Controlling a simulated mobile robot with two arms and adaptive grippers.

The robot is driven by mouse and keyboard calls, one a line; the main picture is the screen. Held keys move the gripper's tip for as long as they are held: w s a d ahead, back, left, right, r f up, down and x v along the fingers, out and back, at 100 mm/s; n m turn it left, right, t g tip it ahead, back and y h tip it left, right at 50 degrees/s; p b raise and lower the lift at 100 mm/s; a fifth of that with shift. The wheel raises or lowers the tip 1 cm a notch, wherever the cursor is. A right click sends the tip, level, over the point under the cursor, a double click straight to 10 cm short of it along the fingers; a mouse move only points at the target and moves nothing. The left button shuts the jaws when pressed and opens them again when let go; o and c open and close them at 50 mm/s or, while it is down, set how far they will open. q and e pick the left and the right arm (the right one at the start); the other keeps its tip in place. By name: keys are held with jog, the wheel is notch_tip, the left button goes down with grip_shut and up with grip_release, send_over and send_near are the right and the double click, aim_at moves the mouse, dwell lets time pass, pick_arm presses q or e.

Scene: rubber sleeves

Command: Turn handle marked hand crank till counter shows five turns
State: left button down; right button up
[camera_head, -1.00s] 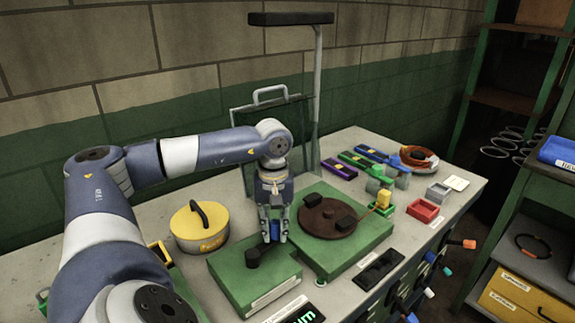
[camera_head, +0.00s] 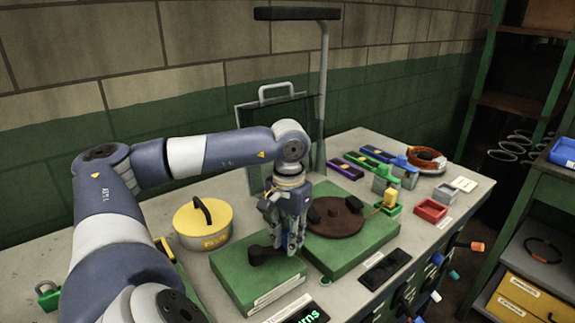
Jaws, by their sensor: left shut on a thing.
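The hand crank is a green box (camera_head: 240,283) on the bench with a dark hub (camera_head: 257,255) on top. A label strip runs along its front edge. The crank's blue handle (camera_head: 291,243) stands up to the right of the hub, partly hidden by the fingers. My left gripper (camera_head: 288,240) points down and is shut on the blue handle. The counter (camera_head: 309,316) is a dark display at the bottom edge with green letters ending in "rns". It is cut off, so no number can be read. My right gripper is not in view.
A green base with a brown turntable (camera_head: 350,228) stands close to the right of the gripper. A yellow lidded pot (camera_head: 203,225) is to the left. A dark tray (camera_head: 385,270) lies in front, and a red box (camera_head: 430,211) is farther right. A lamp post (camera_head: 323,100) rises behind.

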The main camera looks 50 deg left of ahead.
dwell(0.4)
pick_arm(q)
jog(key=c, duration=1.4)
grip_release()
jog(key=shift+d, duration=0.1)
jog(key=shift+o, duration=0.2)
jog(key=shift+r, duration=3.75)
